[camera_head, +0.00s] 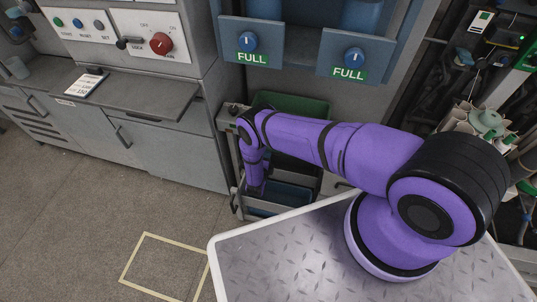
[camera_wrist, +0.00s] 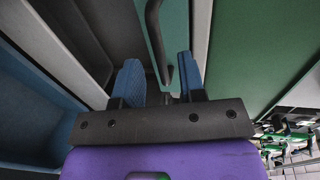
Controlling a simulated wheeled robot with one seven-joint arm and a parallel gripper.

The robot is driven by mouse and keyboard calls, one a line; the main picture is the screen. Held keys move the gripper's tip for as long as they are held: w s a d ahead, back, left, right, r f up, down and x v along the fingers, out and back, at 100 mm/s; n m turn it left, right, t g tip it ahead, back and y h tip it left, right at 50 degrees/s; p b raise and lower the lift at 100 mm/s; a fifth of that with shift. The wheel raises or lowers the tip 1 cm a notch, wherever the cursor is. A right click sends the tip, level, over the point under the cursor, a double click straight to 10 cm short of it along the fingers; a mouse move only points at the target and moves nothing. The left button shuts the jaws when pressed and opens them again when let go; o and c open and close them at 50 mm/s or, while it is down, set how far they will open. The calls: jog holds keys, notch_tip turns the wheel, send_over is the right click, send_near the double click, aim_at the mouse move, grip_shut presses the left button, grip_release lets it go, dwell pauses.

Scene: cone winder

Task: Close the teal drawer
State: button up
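In the wrist view a teal drawer front (camera_wrist: 178,28) stands ahead of my gripper, with a dark bar handle (camera_wrist: 153,30) on it. My gripper (camera_wrist: 158,68) is open, its two blue ribbed fingers apart. The near end of the handle shows between the fingers, with a gap on either side; I cannot tell whether anything touches. In the head view my purple arm reaches down beside the grey trolley-like unit, and my fingertips are hidden there. I cannot make out the teal front in that view.
A green bin (camera_head: 304,105) sits on top of the unit, with a blue bin (camera_head: 283,193) low down. Grey cabinets (camera_head: 178,155) stand to the left. A green surface (camera_wrist: 255,45) lies close right of my gripper. Open floor (camera_head: 75,215) lies at lower left.

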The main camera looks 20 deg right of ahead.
jog(key=v, duration=0.6)
jog(key=shift+s, duration=0.15)
jog(key=shift+a, duration=0.1)
